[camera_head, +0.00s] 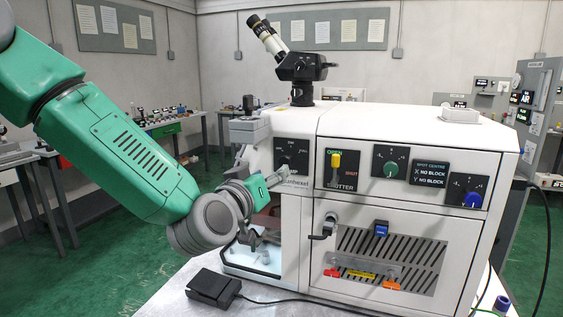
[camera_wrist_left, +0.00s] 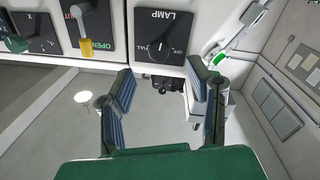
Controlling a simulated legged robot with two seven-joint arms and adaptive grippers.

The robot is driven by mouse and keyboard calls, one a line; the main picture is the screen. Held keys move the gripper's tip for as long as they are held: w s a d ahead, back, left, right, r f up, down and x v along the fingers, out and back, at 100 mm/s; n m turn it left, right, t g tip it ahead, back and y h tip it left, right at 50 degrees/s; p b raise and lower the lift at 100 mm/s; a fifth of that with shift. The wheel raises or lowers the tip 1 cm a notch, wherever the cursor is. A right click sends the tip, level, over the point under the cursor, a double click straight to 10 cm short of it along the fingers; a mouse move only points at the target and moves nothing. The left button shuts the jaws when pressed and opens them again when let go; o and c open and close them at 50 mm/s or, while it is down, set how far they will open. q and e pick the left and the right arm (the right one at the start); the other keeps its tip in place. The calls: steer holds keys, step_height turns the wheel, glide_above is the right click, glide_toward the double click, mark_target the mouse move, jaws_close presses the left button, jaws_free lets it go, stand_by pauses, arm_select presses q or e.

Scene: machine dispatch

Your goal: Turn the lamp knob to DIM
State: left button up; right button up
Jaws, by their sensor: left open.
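The lamp knob is a dark knob on a black panel marked LAMP (camera_head: 291,153), on the upper left of the white machine's front. The head view shows small lettering around it, with DIM at the top. In the left wrist view, which is upside down, the lamp knob (camera_wrist_left: 157,48) sits beyond the fingertips. My left gripper (camera_head: 276,179) is just below and in front of the panel. In the wrist view its two fingers (camera_wrist_left: 161,80) are apart with nothing between them, and the knob is beyond the gap. My right gripper is not in view.
The white machine (camera_head: 413,126) carries a yellow shutter lever (camera_head: 336,160), a green knob (camera_head: 390,170) and a blue knob (camera_head: 473,199) to the right. A microscope tube (camera_head: 267,37) rises above. A black pedal (camera_head: 213,288) lies on the table in front.

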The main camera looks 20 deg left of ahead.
mark_target(283, 164)
arm_select(q)
steer(key=w, duration=0.5)
steer(key=w+d+p, duration=0.1)
steer(key=w, duration=0.2)
steer(key=shift+w, duration=0.15)
